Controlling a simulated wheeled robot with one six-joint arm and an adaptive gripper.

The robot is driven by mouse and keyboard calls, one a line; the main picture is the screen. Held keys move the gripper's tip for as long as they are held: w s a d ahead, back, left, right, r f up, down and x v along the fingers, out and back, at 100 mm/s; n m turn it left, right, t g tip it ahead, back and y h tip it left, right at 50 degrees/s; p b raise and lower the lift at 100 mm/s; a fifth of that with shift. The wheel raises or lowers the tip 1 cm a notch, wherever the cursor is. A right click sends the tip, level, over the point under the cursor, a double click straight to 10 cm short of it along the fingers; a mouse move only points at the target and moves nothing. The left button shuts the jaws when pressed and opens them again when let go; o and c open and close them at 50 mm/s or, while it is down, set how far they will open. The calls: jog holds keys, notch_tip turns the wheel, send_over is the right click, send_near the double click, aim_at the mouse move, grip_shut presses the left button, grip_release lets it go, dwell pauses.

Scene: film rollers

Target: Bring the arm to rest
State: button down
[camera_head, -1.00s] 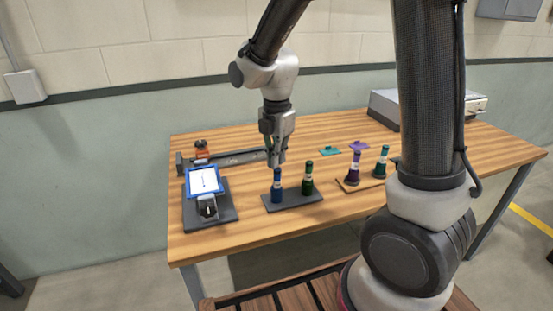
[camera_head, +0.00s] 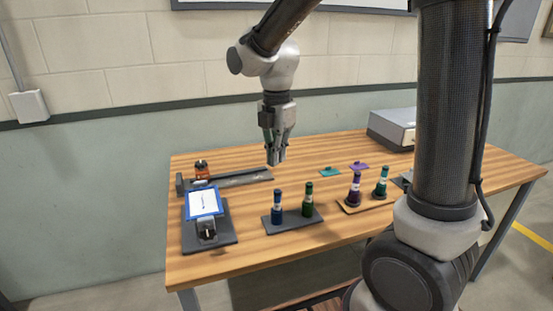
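My gripper (camera_head: 275,160) hangs pointing down above the wooden table (camera_head: 250,253), over the area behind the blue roller (camera_head: 277,207). Nothing shows between its fingers. The fingertips look close together, but the view is too small to tell how far apart they are. The blue roller and a green roller (camera_head: 308,200) stand upright in a dark holder (camera_head: 293,223), apart from the gripper. My arm reaches in from the top of the picture.
A purple roller (camera_head: 354,188) and a teal roller (camera_head: 381,182) stand on a brown base (camera_head: 364,203). A blue-framed pad (camera_head: 204,203) sits at left on a dark plate. A grey bar lies behind it. A grey box (camera_head: 393,128) stands at back right.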

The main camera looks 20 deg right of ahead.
dwell(0.3)
jog(key=s+d+r+m+t, duration=0.2)
jog(key=s+d+r+m, duration=0.2)
jog(key=s+d+m, duration=0.3)
jog(key=s+d+r+m+t, duration=0.2)
jog(key=s+d+r+m, duration=0.2)
jog(key=s+d+m, duration=0.4)
jog(key=s+m, duration=0.4)
jog(key=m, duration=0.5)
